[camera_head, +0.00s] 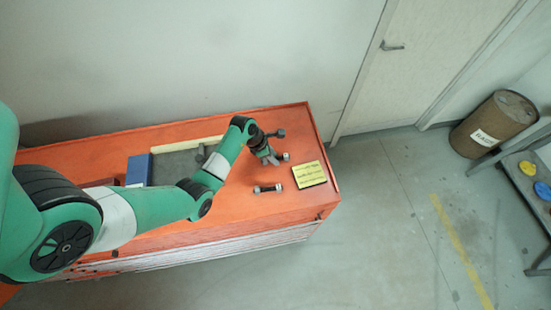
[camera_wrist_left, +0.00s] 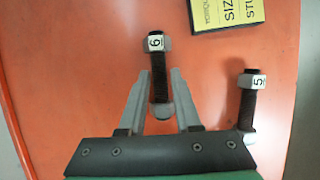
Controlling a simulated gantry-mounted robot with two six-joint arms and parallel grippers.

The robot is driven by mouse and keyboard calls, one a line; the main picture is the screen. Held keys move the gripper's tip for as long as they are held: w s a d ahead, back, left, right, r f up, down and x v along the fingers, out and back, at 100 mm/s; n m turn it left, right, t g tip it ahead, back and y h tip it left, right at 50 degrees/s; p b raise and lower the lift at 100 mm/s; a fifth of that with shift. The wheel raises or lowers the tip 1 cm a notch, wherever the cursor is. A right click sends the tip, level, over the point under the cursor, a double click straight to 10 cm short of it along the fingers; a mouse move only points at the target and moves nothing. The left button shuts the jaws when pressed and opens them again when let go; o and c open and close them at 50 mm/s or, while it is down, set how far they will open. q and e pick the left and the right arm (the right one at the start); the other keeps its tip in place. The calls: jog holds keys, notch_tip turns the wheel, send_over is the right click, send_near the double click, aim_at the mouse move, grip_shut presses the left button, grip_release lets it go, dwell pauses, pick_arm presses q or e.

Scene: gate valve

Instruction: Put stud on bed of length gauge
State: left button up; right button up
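A dark stud with a pale nut marked 6 (camera_wrist_left: 157,83) lies between the fingers of my left gripper (camera_wrist_left: 160,75) in the left wrist view. The fingers are open, with narrow gaps beside the stud. In the head view my left gripper (camera_head: 271,158) is low over the right part of the orange bench. A second stud, marked 5 (camera_wrist_left: 247,103), lies to the right in the wrist view and in front of the gripper in the head view (camera_head: 267,189). A grey piece (camera_head: 200,153) stands left of my forearm; I cannot tell whether it is the length gauge. My right gripper is not in view.
A yellow card (camera_head: 310,174) lies near the right end of the orange bench (camera_head: 225,222); it also shows in the wrist view (camera_wrist_left: 228,12). A blue box (camera_head: 139,170) stands on the left part. A barrel (camera_head: 495,122) stands on the floor at the right.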

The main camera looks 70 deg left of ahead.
pick_arm(q)
grip_shut()
dwell(1.1)
